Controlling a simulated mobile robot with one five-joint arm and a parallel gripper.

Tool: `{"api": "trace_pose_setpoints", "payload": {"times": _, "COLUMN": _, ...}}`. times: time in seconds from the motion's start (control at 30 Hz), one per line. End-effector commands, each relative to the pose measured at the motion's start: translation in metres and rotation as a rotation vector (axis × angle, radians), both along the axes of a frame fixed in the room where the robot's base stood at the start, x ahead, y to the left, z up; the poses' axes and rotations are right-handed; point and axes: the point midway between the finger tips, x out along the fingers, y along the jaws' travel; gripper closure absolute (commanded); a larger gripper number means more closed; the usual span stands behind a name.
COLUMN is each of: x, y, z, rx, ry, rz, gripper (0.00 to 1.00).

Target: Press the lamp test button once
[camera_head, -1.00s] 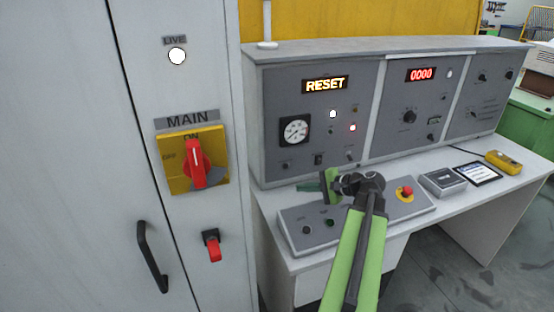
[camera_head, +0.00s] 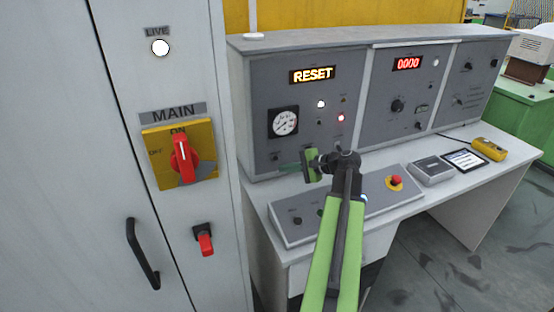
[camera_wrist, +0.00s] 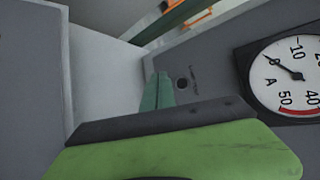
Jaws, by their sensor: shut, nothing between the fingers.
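A small dark round button (camera_wrist: 182,84) sits on the grey panel in the wrist view; its small sideways label is too blurred to read surely, but may be the lamp test label. In the head view a dark button (camera_head: 275,156) shows low on the left panel, below the gauge. My gripper (camera_head: 284,167) is shut and empty, its green fingers pointing left close to the panel's lower edge. In the wrist view the gripper's fingertips (camera_wrist: 158,76) are just left of the button, seemingly apart from it; the exact gap is unclear.
The round gauge (camera_head: 284,122) is above the button. A RESET display (camera_head: 313,75), a lit white lamp (camera_head: 321,104) and a lit red lamp (camera_head: 341,118) are on the same panel. The grey cabinet (camera_head: 200,270) stands close on the left. A red stop button (camera_head: 395,182) is on the desk.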

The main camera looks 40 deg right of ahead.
Motion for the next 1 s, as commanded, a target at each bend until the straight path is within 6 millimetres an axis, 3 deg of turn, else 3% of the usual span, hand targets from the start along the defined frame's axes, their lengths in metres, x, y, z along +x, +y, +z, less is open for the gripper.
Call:
{"api": "trace_pose_setpoints", "payload": {"times": 0.1, "x": 0.017, "y": -0.008, "z": 0.0, "rx": 0.001, "ry": 0.001, "rz": 0.002, "gripper": 1.0}}
{"api": "trace_pose_setpoints", "payload": {"times": 0.27, "x": 0.028, "y": -0.012, "z": 0.0, "rx": 0.001, "ry": 0.0, "rz": 0.0, "gripper": 1.0}}
{"api": "trace_pose_setpoints", "payload": {"times": 1.0, "x": 0.028, "y": -0.012, "z": 0.0, "rx": 0.0, "ry": 0.0, "rz": -0.001, "gripper": 1.0}}
